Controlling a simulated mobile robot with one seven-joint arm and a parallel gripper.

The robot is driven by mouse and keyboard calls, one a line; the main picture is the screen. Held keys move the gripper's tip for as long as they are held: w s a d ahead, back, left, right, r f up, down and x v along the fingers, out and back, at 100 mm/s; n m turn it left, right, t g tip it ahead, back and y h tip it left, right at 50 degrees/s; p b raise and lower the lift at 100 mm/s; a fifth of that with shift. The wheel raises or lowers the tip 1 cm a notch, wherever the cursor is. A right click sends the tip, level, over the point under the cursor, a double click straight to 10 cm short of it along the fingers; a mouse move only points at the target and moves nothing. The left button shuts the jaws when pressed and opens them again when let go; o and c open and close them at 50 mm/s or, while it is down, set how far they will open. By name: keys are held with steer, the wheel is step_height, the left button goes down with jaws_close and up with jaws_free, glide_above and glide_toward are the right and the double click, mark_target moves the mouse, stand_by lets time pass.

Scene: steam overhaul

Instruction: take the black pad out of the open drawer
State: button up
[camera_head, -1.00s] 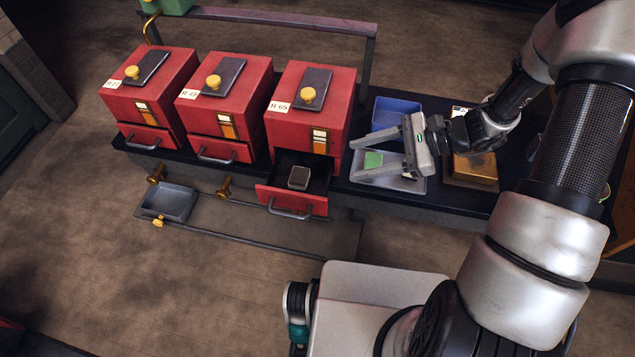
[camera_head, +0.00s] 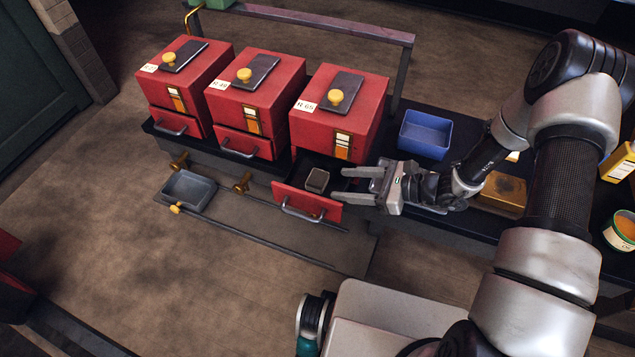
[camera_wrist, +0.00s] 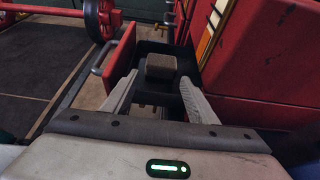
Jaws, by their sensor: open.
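The black pad (camera_head: 317,179) is a small dark block with a greyish-brown top. It lies in the open drawer (camera_head: 308,203) of the rightmost red box, labelled R-65. In the wrist view the pad (camera_wrist: 160,67) lies ahead of the fingers, near the middle, inside the dark drawer (camera_wrist: 122,58). My gripper (camera_head: 338,184) is open and empty, its fingers pointing left toward the pad from the drawer's right side. In the wrist view its fingertips (camera_wrist: 158,82) stand apart, with the pad just beyond them. I cannot tell the fingers' exact height over the drawer wall.
The red box (camera_head: 340,115) rises behind the drawer. Two more red boxes (camera_head: 257,105) (camera_head: 186,88) stand left with drawers shut. A blue bin (camera_head: 425,134) and a brass-coloured block (camera_head: 500,193) lie right. A grey tray (camera_head: 188,190) sits low in front.

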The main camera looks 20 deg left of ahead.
mark_target(326, 181)
steer(key=shift+r+b+x, duration=0.1)
steer(key=shift+b+x, duration=0.1)
steer(key=shift+x, duration=1.3)
steer(key=shift+r+b+x, duration=0.15)
steer(key=shift+b+x, duration=0.05)
steer(key=shift+x, duration=1.35)
steer(key=shift+w+a, duration=0.1)
steer(key=shift+c, duration=0.4)
steer(key=c, duration=0.7)
steer(key=shift+r, duration=0.1)
